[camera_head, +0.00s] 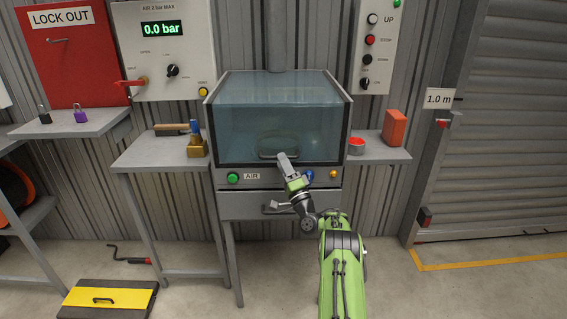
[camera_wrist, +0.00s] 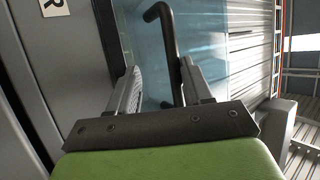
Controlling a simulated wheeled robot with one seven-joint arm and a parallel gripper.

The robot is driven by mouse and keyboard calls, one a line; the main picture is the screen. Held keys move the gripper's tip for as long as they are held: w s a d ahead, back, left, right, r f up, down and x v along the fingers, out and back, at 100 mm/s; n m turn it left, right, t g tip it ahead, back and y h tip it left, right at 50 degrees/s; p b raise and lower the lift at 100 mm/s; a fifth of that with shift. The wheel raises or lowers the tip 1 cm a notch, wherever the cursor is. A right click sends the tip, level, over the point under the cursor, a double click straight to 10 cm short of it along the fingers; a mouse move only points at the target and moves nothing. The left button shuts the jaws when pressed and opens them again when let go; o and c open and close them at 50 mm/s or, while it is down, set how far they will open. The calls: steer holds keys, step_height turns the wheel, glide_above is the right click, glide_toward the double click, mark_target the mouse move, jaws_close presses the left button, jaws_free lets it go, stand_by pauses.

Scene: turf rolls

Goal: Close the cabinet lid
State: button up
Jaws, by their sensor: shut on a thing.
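The cabinet (camera_head: 224,178) stands against the wall, with a green button and an AIR label on its front. Its clear lid (camera_head: 240,125) is down over the front, its lower edge close to the button panel; I cannot tell whether a small gap remains. The dark lid handle (camera_head: 265,157) is low on the lid. My gripper (camera_head: 283,156) is at this handle, coming from the lower right. The fingers partly hide the handle.
A left shelf (camera_head: 150,155) holds a brass-coloured tool (camera_head: 197,140). A right shelf (camera_head: 385,151) holds a red block (camera_head: 394,128) and a red tin (camera_head: 357,146). A drawer (camera_head: 245,205) is under the cabinet. A yellow-topped box (camera_head: 110,299) lies on the floor at left.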

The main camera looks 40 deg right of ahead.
steer(key=p+v, duration=0.1)
steer(key=v, duration=1.4)
steer(key=shift+s+f+p, duration=0.2)
steer(key=shift+s+p, duration=0.15)
